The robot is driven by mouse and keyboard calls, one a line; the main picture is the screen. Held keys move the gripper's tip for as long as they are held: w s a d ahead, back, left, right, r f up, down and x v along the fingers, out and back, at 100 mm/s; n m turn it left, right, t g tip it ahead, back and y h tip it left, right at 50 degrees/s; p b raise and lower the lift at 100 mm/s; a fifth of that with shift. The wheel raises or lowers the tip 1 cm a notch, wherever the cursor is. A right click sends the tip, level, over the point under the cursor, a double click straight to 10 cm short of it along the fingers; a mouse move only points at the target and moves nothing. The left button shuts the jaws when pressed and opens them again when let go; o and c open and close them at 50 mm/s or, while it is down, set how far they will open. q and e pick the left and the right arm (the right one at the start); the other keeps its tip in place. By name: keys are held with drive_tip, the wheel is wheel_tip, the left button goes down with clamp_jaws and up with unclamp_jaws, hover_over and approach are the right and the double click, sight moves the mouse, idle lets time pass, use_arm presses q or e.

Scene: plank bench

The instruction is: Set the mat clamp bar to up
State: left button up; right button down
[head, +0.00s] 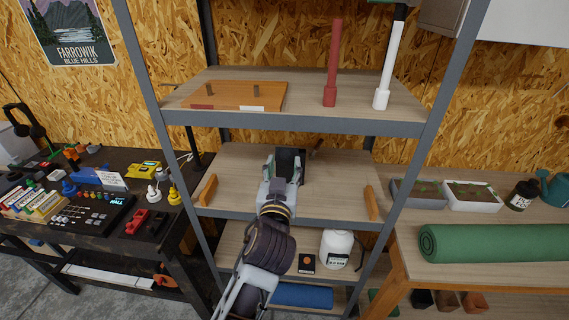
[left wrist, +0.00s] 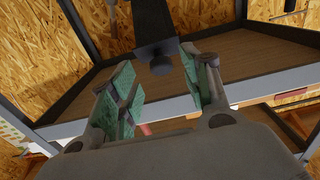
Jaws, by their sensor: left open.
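A dark plate-like part (head: 291,158) stands on the middle shelf, just behind my left gripper (head: 284,167); I take it for the mat clamp bar, though its full shape is hidden. In the left wrist view a dark bar (left wrist: 152,22) comes down from the top and ends in a small round knob (left wrist: 161,66). My left gripper (left wrist: 160,78) is open, with its green-padded fingers on either side of the knob. I cannot tell whether either finger touches it. My right gripper is not in view.
The middle shelf (head: 340,185) has wooden side pieces at left (head: 208,190) and right (head: 371,203). The upper shelf (head: 300,120) holds a red post (head: 333,65), a white post (head: 390,65) and a wooden board (head: 235,95). Grey uprights (head: 160,110) flank the shelves.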

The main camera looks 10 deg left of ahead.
use_arm(q)
drive_tip(key=s, duration=0.6)
drive_tip(key=shift+s, duration=0.3)
drive_tip(key=shift+c, duration=0.2)
